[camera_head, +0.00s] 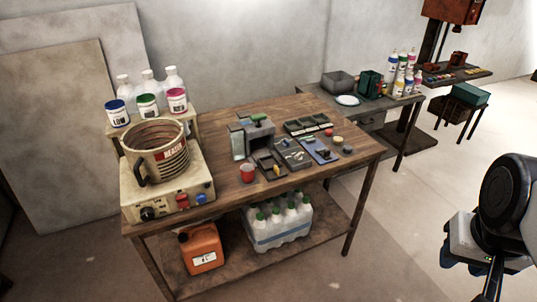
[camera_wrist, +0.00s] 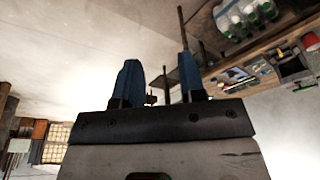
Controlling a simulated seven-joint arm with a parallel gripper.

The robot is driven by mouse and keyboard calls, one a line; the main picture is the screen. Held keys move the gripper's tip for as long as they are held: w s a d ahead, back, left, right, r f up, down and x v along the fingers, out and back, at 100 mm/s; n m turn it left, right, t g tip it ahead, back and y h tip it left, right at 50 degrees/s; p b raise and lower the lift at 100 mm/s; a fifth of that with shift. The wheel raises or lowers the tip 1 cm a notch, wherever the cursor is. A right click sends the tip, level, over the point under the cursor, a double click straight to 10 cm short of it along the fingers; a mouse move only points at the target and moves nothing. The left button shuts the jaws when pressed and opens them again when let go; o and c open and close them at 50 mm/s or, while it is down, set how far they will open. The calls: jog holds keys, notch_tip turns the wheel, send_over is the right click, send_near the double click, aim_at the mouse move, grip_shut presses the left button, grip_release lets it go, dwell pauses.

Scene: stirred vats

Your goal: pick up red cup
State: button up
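The red cup (camera_head: 248,173) stands upright on the wooden workbench (camera_head: 222,192), in front of a small grey box-like holder and right of the stirring machine. A red round thing at the right edge of the wrist view may be the same cup, but I cannot be sure. My gripper (camera_wrist: 157,75) is empty, its two blue-tipped fingers apart with floor and distant furniture showing between them.
A stirring machine with a large pot (camera_head: 157,150) stands on the bench's left. Trays (camera_head: 293,154) and small cups lie right of the red cup. An orange canister (camera_head: 202,249) and bottles (camera_head: 280,222) are on the lower shelf. The floor between bench and arm is clear.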

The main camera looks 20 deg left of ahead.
aim_at(248, 174)
jog(key=shift+o, duration=0.3)
jog(key=o, duration=0.8)
jog(key=shift+c, duration=0.2)
jog(key=w+a+f+n+t+y, duration=0.1)
jog(key=w+a+f+n+t, duration=0.2)
jog(key=w+a, duration=0.8)
jog(key=w+a+f+n+t+y, duration=0.2)
jog(key=w+a+f, duration=0.2)
jog(key=w+a, duration=0.75)
jog(key=w+a+f+n+y, duration=0.1)
jog(key=a+f, duration=0.3)
jog(key=a, duration=0.4)
jog(key=w+a+f+n+t+y, duration=0.1)
jog(key=w+a+f+y, duration=0.2)
jog(key=a, duration=0.6)
jog(key=w+a+f+n+y, duration=0.2)
jog(key=a+f, duration=0.5)
jog(key=a, duration=0.1)
jog(key=shift+w+a+f, duration=0.1)
jog(key=shift+a+f, duration=0.05)
jog(key=shift+a, duration=0.25)
